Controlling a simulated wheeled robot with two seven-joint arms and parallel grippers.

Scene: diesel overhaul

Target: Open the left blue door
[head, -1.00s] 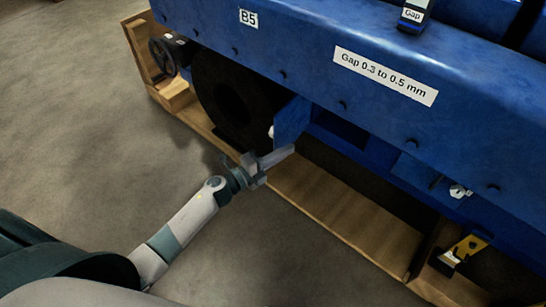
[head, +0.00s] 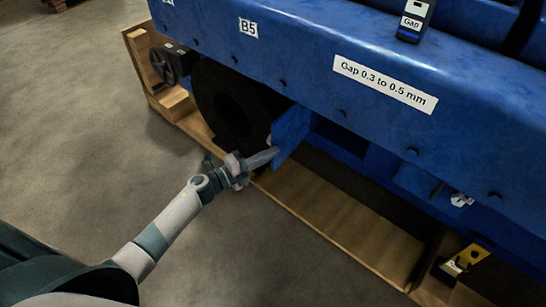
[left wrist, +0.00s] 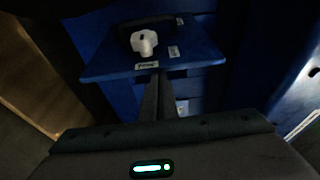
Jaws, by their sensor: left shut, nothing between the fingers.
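The left blue door (head: 291,132) is a small blue panel that stands out from the blue engine side, swung partly open, with a dark opening beside it. In the left wrist view the door (left wrist: 195,50) shows a white knob (left wrist: 144,42) and small labels. My left gripper (head: 274,154) is shut and empty, its tips at the door's lower outer edge, on the knob side. The closed fingers also show in the left wrist view (left wrist: 158,85). I cannot tell whether they touch the door. My right gripper is not in view.
The blue engine (head: 300,60) rests on a wooden frame (head: 330,215). A black handwheel (head: 163,66) is at the left. A second white knob (head: 461,200) and a yellow bracket (head: 468,257) are at the right. The floor (head: 80,130) at the left is clear.

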